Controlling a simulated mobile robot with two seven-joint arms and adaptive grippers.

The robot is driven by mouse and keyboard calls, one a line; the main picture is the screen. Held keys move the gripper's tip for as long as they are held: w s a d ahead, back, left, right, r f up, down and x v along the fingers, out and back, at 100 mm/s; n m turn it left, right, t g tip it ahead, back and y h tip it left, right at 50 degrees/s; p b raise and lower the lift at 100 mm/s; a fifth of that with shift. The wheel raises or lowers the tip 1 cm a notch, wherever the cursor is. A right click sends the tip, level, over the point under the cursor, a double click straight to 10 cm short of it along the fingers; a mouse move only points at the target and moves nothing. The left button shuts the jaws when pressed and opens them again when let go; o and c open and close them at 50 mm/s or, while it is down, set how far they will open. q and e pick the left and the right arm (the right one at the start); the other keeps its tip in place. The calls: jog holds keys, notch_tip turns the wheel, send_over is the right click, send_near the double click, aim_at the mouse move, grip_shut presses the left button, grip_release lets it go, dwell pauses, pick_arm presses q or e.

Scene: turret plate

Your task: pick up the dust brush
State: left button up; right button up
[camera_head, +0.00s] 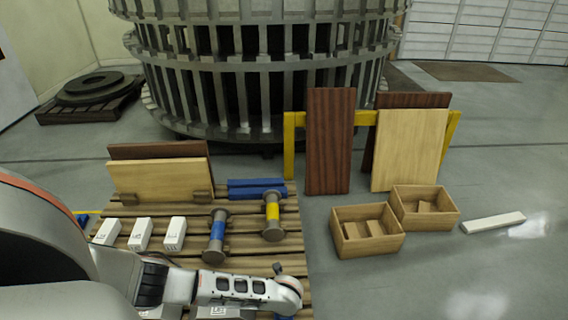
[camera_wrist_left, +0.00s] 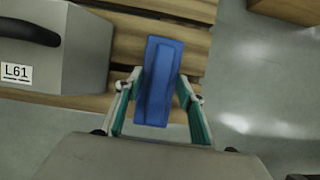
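A blue oblong piece (camera_wrist_left: 160,82), which looks like the dust brush seen from above, is in the middle of the left wrist view. No bristles show. The fingers of my left gripper (camera_wrist_left: 160,88) stand on both sides of it, their tips at or very near its edges. Whether they press on it, I cannot tell. In the head view my left arm reaches in low from the left, with its wrist at the pallet's front right part. A bit of blue (camera_head: 283,317) shows below it at the bottom edge. My right gripper is not in view.
A grey case (camera_wrist_left: 60,50) labelled L61 with a dark handle stands left of the blue piece. The wooden pallet (camera_head: 290,245) also bears white blocks (camera_head: 140,235), spools (camera_head: 215,237) and boards (camera_head: 160,180). Wooden boxes (camera_head: 367,243) stand on the floor to the right.

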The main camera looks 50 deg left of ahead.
pick_arm(q)
jog(key=shift+f, duration=0.25)
dwell(0.3)
jog(key=shift+c, duration=0.4)
grip_shut()
jog(key=shift+r, duration=0.15)
